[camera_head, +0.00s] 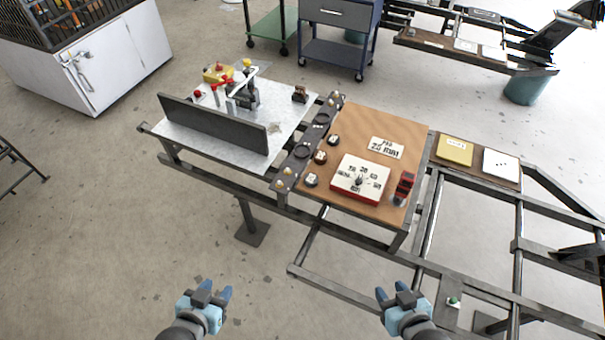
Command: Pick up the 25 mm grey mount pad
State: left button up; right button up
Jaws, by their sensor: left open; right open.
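A white box with a dial (360,178) and red base sits nearer. My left gripper (214,291) and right gripper (401,292) are open and empty, in front of the bench and apart from everything.
The brown board (365,118) lies on a metal-framed bench. A dark strip (292,170) with round spots separates it from a grey plate (190,142) bearing an upright dark panel (212,124) and a clamp (245,95). A red-and-black object (404,187) stands at right. Floor in front is clear.

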aim_at(311, 180)
jog(key=i+j+z, duration=0.1)
jog(key=j, duration=0.25)
jog(key=i+j, duration=0.2)
jog(key=j, duration=0.15)
jog(key=i+j+z, duration=0.15)
jog(key=j, duration=0.2)
jog(key=i+j, duration=0.2)
jog(key=j, duration=0.2)
jog(key=i+j+z, duration=0.1)
jog(key=i+j, duration=0.15)
jog(key=j, duration=0.15)
